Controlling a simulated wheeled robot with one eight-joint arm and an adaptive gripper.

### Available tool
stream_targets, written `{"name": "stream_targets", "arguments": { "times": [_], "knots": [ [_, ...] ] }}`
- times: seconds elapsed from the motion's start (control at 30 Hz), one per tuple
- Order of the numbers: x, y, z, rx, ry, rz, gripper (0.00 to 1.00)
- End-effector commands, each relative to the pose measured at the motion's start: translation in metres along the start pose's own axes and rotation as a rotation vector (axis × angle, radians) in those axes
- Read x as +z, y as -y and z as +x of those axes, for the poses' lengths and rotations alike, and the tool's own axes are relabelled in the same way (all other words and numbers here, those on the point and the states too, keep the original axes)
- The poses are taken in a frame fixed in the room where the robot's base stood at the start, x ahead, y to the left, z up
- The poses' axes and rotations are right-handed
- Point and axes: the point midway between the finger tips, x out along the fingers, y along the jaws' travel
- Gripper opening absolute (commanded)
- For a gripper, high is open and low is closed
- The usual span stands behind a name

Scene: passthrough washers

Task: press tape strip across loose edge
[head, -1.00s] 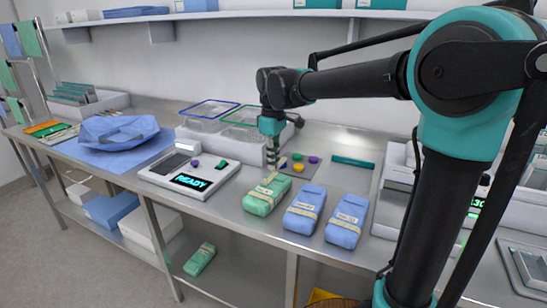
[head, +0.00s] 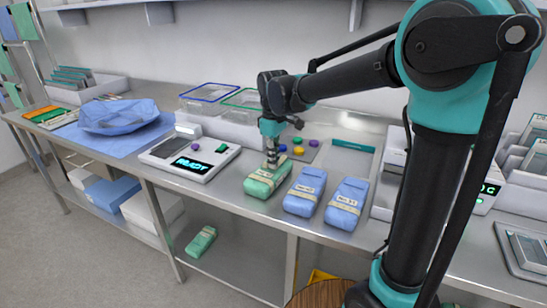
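The green wrapped pack (head: 266,181) lies on the steel bench with tan tape strips across its top. My gripper (head: 271,165) points down at the far end of this pack, at or just above its top. Its fingers look close together, but they are too small to tell whether they are shut or hold a strip. Two blue wrapped packs (head: 305,193) and (head: 346,204) lie to the right, each with tape bands and a label. Any loose edge on the green pack cannot be made out.
A device with a lit display (head: 192,159) stands left of the green pack. Clear bins (head: 207,98) stand behind. Coloured knobs (head: 299,151) sit right of my gripper. A blue cloth bundle (head: 118,114) lies far left. Another green pack (head: 201,242) lies on the lower shelf.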

Motion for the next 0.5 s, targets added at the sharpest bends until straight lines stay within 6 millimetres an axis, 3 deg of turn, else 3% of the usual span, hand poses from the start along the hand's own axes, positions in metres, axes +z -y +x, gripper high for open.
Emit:
{"name": "stream_targets", "arguments": {
  "times": [0.47,0.5],
  "knots": [
    [-0.0001,0.0,0.0005,0.0,0.0,0.0,0.0],
    [-0.0001,-0.0001,0.0005,0.0,0.0,0.0,0.07]
  ]
}}
